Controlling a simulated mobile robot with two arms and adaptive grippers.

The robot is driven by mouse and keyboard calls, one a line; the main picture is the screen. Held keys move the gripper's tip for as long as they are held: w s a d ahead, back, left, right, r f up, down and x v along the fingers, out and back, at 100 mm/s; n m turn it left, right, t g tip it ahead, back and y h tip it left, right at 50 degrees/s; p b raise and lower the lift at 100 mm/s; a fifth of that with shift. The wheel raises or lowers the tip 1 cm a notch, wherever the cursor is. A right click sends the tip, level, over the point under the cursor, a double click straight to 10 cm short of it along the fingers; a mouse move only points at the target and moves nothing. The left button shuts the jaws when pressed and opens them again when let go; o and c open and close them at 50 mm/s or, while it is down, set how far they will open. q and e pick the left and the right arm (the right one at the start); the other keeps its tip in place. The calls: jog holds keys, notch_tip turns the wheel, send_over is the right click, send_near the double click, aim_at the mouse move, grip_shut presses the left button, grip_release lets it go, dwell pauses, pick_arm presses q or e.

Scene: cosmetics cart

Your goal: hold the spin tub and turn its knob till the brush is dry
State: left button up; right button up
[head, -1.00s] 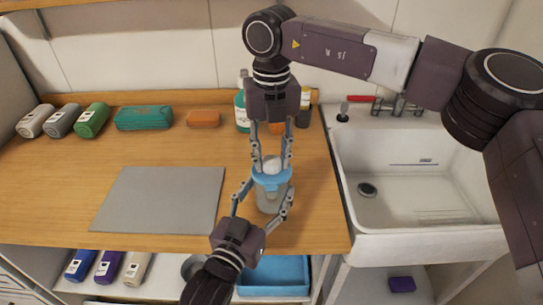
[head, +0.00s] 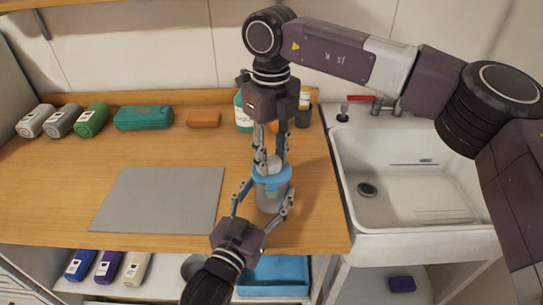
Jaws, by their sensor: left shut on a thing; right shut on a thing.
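The spin tub (head: 270,197) stands upright on the wooden counter near its front edge, a greyish see-through cup with a blue lid (head: 271,177). A pale knob (head: 274,162) sits on top of the lid. My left gripper (head: 263,201) comes from the front and is shut around the tub's body, one finger on each side. My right gripper (head: 270,160) points down from above and is shut on the knob. The brush cannot be made out; the tub wall and the grippers hide the inside.
A grey mat (head: 158,200) lies left of the tub. Rolled towels (head: 92,119), a green case (head: 143,117) and an orange bar (head: 204,119) line the back. Bottles (head: 303,108) stand behind my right gripper. A white sink (head: 410,180) is at the right.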

aim_at(271, 160)
jog(key=n, duration=1.3)
jog(key=shift+n, duration=0.3)
jog(key=n, duration=1.3)
jog(key=shift+n, duration=0.4)
jog(key=o, duration=1.2)
notch_tip(271, 160, up, 12)
